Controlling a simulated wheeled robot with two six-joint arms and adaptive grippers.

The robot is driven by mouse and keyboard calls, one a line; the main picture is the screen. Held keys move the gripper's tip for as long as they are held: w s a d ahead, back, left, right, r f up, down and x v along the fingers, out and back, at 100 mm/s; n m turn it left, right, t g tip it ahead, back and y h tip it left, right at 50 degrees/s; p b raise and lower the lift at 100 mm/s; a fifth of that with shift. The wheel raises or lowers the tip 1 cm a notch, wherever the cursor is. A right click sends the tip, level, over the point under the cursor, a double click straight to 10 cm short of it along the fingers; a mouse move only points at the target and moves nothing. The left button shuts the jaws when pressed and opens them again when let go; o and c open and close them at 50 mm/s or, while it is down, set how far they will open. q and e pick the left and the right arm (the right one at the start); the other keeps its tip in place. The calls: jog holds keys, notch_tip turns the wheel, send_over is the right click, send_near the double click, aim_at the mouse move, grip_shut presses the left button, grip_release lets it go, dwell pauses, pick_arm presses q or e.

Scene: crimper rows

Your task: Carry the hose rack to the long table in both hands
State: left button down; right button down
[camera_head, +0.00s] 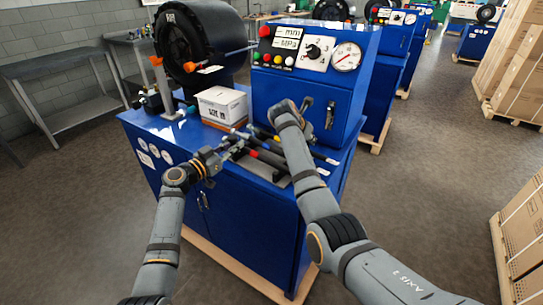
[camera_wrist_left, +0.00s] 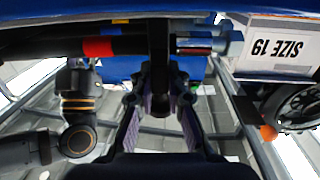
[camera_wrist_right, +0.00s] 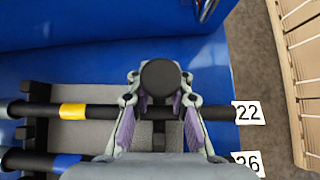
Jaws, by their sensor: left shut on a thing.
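The hose rack (camera_head: 262,169) rests on the blue bench top and holds several dark hoses with coloured bands. My left gripper (camera_head: 217,158) is at its left end. In the left wrist view the left gripper (camera_wrist_left: 158,88) is shut on the rack's dark bar (camera_wrist_left: 158,42). In the right wrist view my right gripper (camera_wrist_right: 160,88) has its fingers apart on either side of a round black knob (camera_wrist_right: 160,77) at the rack's tagged end. I cannot tell which table is the long table.
A white box (camera_head: 222,105) stands behind the rack. The blue machine with a gauge (camera_head: 346,57) rises close behind it, at the right. Grey metal tables (camera_head: 62,71) stand along the left wall. Grey floor lies open between.

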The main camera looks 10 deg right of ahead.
jog(key=shift+d+r, duration=0.15)
jog(key=shift+r, duration=0.1)
